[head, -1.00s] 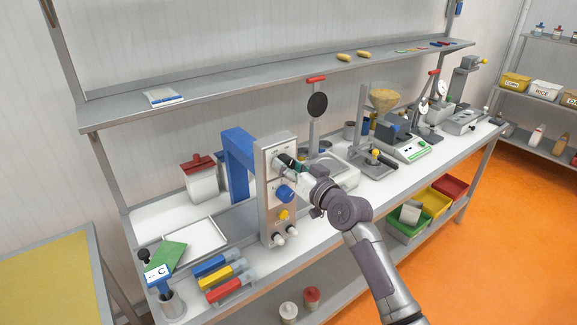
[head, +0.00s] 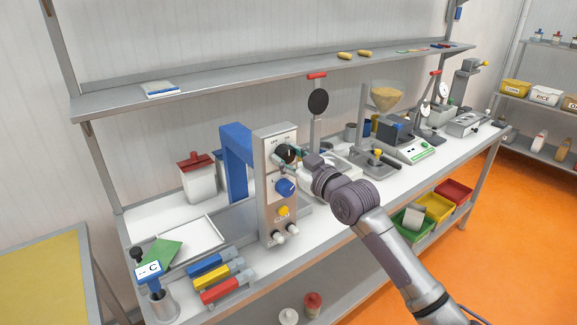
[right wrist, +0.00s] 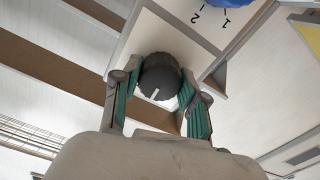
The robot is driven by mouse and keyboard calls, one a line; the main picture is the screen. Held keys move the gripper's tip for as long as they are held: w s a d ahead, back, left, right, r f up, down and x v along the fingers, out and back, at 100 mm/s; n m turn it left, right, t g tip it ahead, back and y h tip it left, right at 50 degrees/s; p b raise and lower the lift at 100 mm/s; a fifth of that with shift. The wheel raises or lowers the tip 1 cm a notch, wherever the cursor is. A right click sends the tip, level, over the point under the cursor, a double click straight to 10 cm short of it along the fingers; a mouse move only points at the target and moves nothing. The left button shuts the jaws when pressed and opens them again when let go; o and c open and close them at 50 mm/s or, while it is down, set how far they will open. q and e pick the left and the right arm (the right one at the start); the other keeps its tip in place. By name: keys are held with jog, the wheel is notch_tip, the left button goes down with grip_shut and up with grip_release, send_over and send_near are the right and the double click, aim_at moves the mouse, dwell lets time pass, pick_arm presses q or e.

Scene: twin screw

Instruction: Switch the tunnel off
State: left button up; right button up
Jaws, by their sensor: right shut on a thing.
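The tunnel is a blue arch (head: 236,150) with an upright grey control panel (head: 264,190) at its right end. The panel carries a black knob (head: 285,153) at the top, a blue dial (head: 285,187) below it, a yellow button (head: 283,211) and two pale knobs at the bottom. My right gripper (head: 292,157) is at the black knob. In the right wrist view the black knob (right wrist: 159,78) sits between the green-padded fingers, its white mark facing me. The knob's scale is partly hidden. My left gripper is not in view.
Left of the panel are a white tray (head: 187,238) and a red-lidded container (head: 197,179). Blue, yellow and red scoops (head: 221,290) lie in front. A hopper device (head: 382,100) and a scale (head: 414,150) stand right. A shelf (head: 250,78) runs above.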

jog(key=n+b, duration=0.1)
jog(key=n, duration=0.1)
jog(key=shift+n, duration=1.5)
jog(key=o, duration=1.1)
jog(key=shift+o, duration=0.2)
jog(key=v, duration=1.2)
